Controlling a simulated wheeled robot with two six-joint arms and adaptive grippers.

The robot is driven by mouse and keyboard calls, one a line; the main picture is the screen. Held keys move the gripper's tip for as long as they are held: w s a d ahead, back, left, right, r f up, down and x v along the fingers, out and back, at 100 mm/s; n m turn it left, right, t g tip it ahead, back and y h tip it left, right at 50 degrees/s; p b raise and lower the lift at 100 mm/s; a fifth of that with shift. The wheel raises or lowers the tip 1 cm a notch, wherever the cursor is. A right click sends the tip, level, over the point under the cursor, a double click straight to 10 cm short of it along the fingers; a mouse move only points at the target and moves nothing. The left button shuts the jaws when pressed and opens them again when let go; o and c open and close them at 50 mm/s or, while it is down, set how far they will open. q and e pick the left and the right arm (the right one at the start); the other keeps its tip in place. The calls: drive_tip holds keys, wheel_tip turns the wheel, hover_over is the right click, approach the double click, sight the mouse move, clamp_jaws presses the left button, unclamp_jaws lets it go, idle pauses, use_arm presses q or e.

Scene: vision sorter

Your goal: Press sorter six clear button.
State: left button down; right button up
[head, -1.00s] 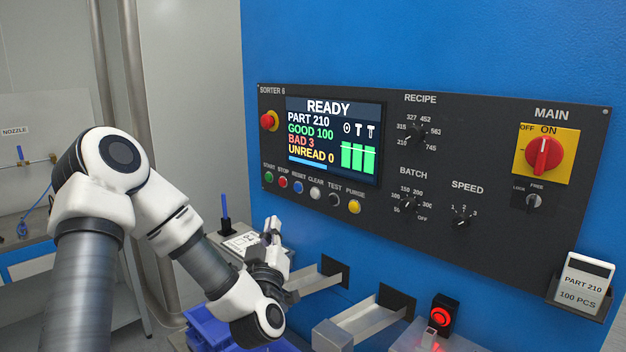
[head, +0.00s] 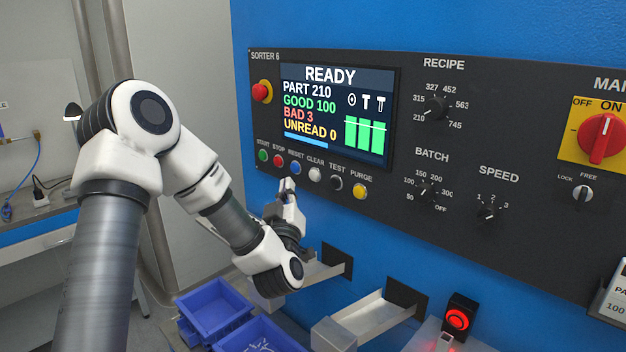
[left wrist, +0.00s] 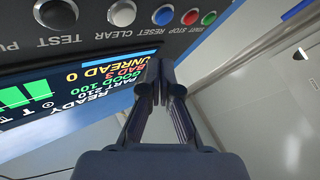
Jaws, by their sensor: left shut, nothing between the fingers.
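The sorter six panel (head: 400,215) is dark, on a blue wall. The white clear button (head: 315,174) sits in the button row below the screen, between the blue reset button (head: 295,167) and the black test button (head: 336,183). My left gripper (head: 287,184) is shut and empty, just below the reset button in the head view. In the left wrist view, upside down, the clear button (left wrist: 122,13) shows to the upper left of my fingertips (left wrist: 160,66). I cannot tell whether the fingertips touch the panel. My right gripper is not in view.
The screen (head: 336,115) reads READY, PART 210, GOOD 100, BAD 3, UNREAD 0. A red knob (head: 262,92) sticks out left of it. Metal chutes (head: 365,318) and blue bins (head: 215,308) lie below the panel. A lit red button (head: 457,319) is at lower right.

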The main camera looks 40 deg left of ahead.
sight(314, 175)
use_arm(q)
drive_tip(key=w, duration=0.4)
drive_tip(key=shift+w+d+r+b, duration=0.15)
drive_tip(key=shift+d+b, duration=0.1)
drive_tip(key=shift+b, duration=0.15)
drive_tip(key=shift+w, duration=0.1)
idle(0.9)
drive_tip(key=shift+w, duration=0.4)
drive_tip(key=shift+w+b, duration=0.35)
drive_tip(key=shift+w, duration=0.05)
idle(0.5)
drive_tip(key=shift+s, duration=0.85)
